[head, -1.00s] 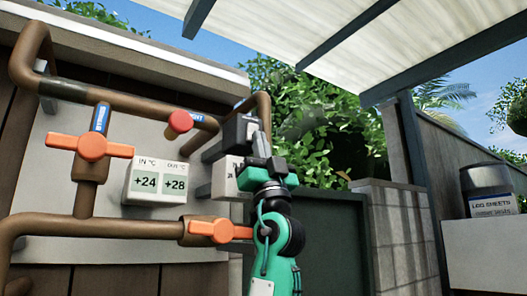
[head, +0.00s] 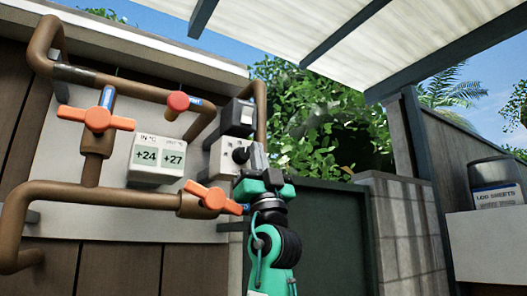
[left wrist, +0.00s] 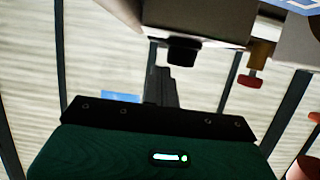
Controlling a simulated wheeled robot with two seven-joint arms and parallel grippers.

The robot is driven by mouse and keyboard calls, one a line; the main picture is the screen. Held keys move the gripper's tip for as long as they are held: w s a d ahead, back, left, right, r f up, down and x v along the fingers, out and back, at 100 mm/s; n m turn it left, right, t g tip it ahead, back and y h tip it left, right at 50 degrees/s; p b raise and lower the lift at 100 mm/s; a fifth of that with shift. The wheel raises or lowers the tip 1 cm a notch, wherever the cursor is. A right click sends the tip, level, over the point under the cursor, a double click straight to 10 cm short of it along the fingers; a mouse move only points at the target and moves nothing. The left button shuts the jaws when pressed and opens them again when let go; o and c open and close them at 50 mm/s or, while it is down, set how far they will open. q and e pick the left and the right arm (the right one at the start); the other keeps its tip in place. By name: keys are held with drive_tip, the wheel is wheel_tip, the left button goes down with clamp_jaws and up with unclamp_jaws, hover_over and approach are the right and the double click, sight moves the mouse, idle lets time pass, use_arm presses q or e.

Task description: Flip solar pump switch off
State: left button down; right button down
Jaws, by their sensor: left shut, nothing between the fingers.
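A pale box (head: 225,158) with a round dark knob (head: 240,155) is on the wall panel in the head view, below a dark grey box (head: 238,117). No label naming the solar pump switch is readable. My left gripper (head: 257,152) is shut and empty, pointing up just right of the knob. Whether it touches the knob I cannot tell. In the left wrist view the shut fingers (left wrist: 160,82) are just below and left of a dark knob-like part (left wrist: 183,52) under a pale box (left wrist: 198,22). My right gripper is not in view.
Copper pipes (head: 100,195) carry orange valve handles (head: 97,118) and a red knob (head: 178,102) left of my gripper. A temperature display (head: 158,160) reads +24 and +27.

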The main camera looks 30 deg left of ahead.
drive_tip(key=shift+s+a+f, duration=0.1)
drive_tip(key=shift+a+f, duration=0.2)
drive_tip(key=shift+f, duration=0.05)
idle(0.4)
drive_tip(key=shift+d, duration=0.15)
